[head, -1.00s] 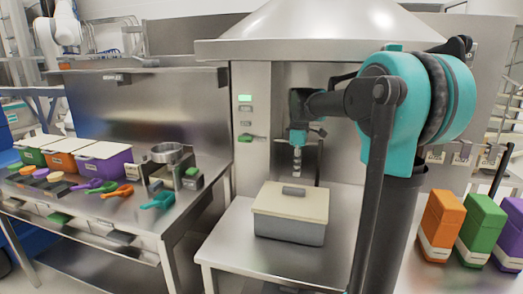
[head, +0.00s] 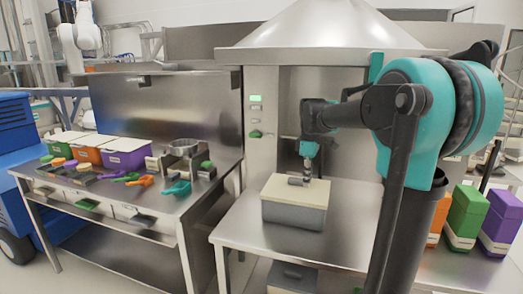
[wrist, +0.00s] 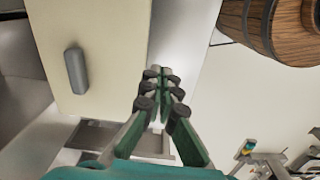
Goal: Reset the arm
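My gripper (head: 307,178) hangs at the end of my teal and black arm, over or just behind the lidded grey bin (head: 292,215) in the head view. In the wrist view my gripper (wrist: 161,72) has its green fingers together at the tips, with nothing between them. The bin's cream lid (wrist: 108,35) fills the upper left there, with its grey handle (wrist: 76,70). The fingers are beside the lid's edge and appear apart from the handle. I cannot tell their exact height above the bin.
The bin stands on a steel table (head: 250,240) under a hood (head: 330,30). A left bench holds a purple container (head: 126,160), others and scoops. Green (head: 464,210) and purple (head: 498,215) boxes stand at right. A wooden barrel (wrist: 262,20) shows in the wrist view.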

